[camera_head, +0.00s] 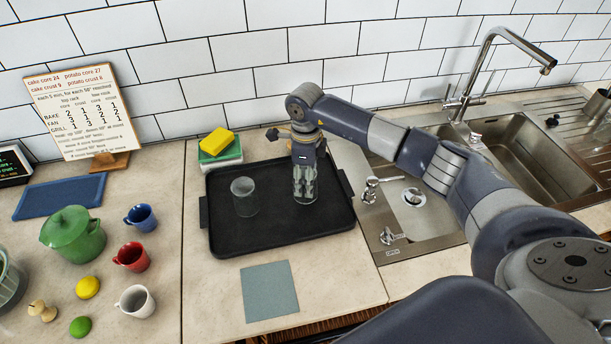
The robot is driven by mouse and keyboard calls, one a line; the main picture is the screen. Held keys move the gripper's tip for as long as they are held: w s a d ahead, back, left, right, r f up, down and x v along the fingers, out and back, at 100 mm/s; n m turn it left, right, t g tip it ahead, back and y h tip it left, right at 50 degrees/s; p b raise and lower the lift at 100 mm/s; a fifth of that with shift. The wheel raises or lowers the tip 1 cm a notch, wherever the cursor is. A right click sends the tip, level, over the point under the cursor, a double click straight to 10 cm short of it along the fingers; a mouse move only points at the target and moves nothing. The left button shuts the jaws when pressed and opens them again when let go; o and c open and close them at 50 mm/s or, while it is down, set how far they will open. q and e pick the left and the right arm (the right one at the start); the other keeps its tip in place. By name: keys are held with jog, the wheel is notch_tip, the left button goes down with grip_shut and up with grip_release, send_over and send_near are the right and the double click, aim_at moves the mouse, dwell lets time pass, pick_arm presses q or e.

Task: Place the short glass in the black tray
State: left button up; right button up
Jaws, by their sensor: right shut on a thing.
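The black tray (268,235) lies flat on the counter, left of the sink. A clear glass (244,196) stands upright in the left part of the tray, apart from my gripper. My right gripper (305,172) points down over the right part of the tray and is shut on a second clear glass (305,192). That glass is upright, and its upper part is hidden by the gripper. I cannot tell whether its base touches the tray. My left gripper is out of view.
A yellow sponge (217,141) on green sponges (221,156) sits behind the tray. A grey-blue cloth (269,291) lies in front. Blue (141,217), red (131,256) and white (136,300) mugs and a green pot (73,234) stand left. The sink (540,160) is right.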

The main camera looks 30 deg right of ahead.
jog(key=o, duration=0.7)
jog(key=shift+f, duration=0.15)
jog(key=o, duration=0.5)
jog(key=shift+r, duration=0.6)
notch_tip(320, 180, up, 11)
jog(key=b, duration=0.3)
jog(key=shift+r+b, duration=0.1)
jog(key=shift+b, duration=0.3)
jog(key=shift+s, duration=0.1)
